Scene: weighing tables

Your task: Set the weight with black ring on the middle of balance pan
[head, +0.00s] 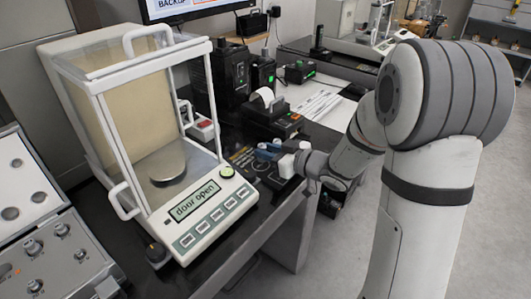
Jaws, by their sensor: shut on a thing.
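The balance (192,228) stands on the dark table at left centre, in a glass case. Its display reads "door open". The round metal balance pan (168,160) sits inside the case and looks empty. My gripper (268,150) is to the right of the case, outside it, low over the dark bench. I cannot pick out the black ring of the weight in this view.
An open weight case (62,255) with several knobbed metal weights lies at the left. A small printer (272,115) and black boxes with green lights (232,72) stand behind my gripper. The case's frame and glass border the pan. The table's front edge is right of the balance.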

